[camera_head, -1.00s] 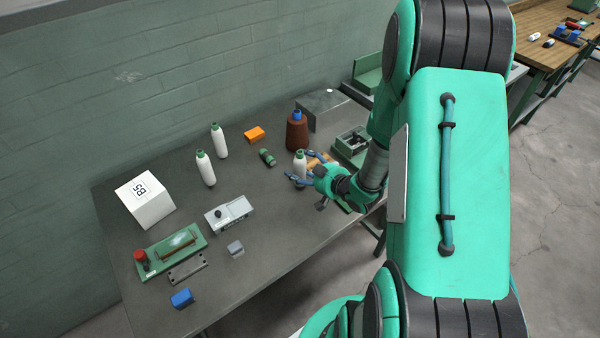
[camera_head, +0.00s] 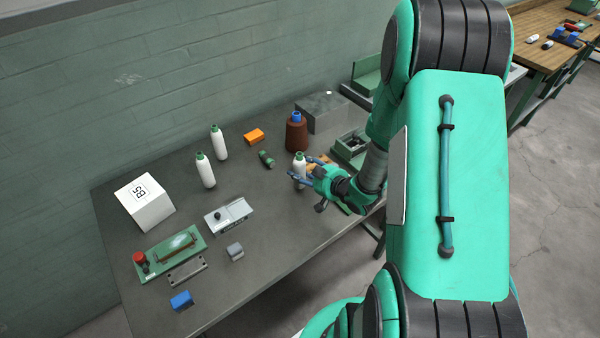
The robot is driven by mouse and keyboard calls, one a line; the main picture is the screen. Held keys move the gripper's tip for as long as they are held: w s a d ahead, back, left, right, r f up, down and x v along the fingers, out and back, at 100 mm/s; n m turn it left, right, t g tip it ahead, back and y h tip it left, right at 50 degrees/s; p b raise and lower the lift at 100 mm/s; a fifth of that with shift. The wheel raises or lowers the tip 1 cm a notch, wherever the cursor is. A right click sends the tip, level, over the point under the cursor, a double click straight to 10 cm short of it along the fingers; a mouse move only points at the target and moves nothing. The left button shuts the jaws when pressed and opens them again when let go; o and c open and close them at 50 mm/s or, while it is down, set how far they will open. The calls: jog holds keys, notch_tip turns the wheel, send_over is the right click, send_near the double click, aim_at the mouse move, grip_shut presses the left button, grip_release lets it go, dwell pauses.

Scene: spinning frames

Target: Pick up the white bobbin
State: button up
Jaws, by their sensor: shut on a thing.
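A white bobbin with a green top (camera_head: 299,163) stands upright on the dark grey table (camera_head: 262,215), near the table's right part. My gripper (camera_head: 303,172) is shut on this bobbin, with its fingers around the sides; the lower part of the bobbin is partly hidden by them. Two more white bobbins with green tops stand upright further left, one nearer (camera_head: 205,172) and one farther back (camera_head: 219,143). I cannot tell whether the held bobbin is clear of the table.
A brown bottle with a blue cap (camera_head: 296,133) stands behind my gripper. A dark green piece (camera_head: 266,159) and an orange block (camera_head: 254,136) lie left of it. A grey box (camera_head: 323,112) and a green tray (camera_head: 349,150) are at the right.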

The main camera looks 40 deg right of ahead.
aim_at(305, 163)
jog(key=shift+r, duration=0.1)
jog(key=shift+r, duration=0.45)
jog(key=r, duration=0.1)
jog(key=r+p, duration=0.1)
jog(key=shift+s+a+r, duration=0.1)
jog(key=shift+s+r, duration=0.2)
jog(key=shift+r, duration=0.05)
jog(key=s+a+p, duration=0.1)
jog(key=s+a, duration=0.1)
jog(key=s, duration=0.2)
jog(key=s+a, duration=0.2)
jog(key=s, duration=0.3)
jog(key=s+a+r+p, duration=0.1)
jog(key=s+a, duration=0.1)
jog(key=s, duration=0.3)
jog(key=shift+r+p, duration=0.1)
jog(key=shift+p, duration=0.2)
jog(key=shift+a, duration=0.1)
